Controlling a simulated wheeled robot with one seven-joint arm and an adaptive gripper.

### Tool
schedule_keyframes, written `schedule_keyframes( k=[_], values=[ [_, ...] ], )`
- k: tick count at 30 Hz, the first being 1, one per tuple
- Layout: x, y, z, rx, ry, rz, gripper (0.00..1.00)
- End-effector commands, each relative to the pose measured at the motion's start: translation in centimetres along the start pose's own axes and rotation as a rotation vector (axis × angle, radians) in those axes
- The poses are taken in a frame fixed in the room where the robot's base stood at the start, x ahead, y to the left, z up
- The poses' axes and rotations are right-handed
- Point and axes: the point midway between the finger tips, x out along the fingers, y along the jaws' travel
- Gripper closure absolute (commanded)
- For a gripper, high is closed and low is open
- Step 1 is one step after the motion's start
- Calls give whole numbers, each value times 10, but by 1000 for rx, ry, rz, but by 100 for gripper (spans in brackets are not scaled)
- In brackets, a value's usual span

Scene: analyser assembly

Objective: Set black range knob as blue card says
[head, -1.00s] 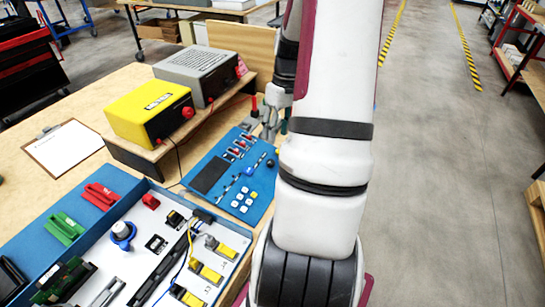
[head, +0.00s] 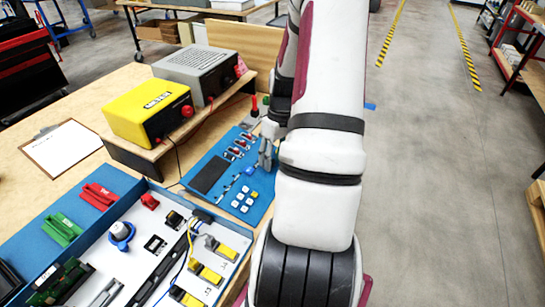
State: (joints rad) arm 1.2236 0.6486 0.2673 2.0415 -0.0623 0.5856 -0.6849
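The blue control panel (head: 213,158) lies on the wooden bench to the left of my arm. My gripper (head: 266,167) points down over the panel's right part, beside the row of small red switches (head: 240,148). Its fingers cover the spot where a small round black knob showed before, so the knob is hidden now. I cannot tell whether the fingers touch it or how far apart they are. No blue card can be made out with readable text.
A yellow meter (head: 150,112) and a grey box (head: 200,73) stand on a wooden riser (head: 130,156) behind the panel. A blue-edged tray of parts (head: 75,207) lies in front. A clipboard (head: 62,148) lies at left.

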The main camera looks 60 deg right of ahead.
Motion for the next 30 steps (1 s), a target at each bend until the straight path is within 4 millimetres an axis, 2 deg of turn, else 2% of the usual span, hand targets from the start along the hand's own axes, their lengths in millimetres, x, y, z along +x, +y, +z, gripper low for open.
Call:
schedule_keyframes(
  k=[1, 4, 5, 17, 23, 30],
  values=[
    [0, 0, 0, 0, 0, 0, 73],
    [0, 0, 0, 0, 0, 0, 96],
    [0, 0, 0, 0, 0, 0, 100],
    [-1, 0, 1, 45, 4, -10, 100],
    [-1, 0, 2, 158, 15, -33, 100],
    [-2, 1, 2, 367, 36, -74, 100]
  ],
)
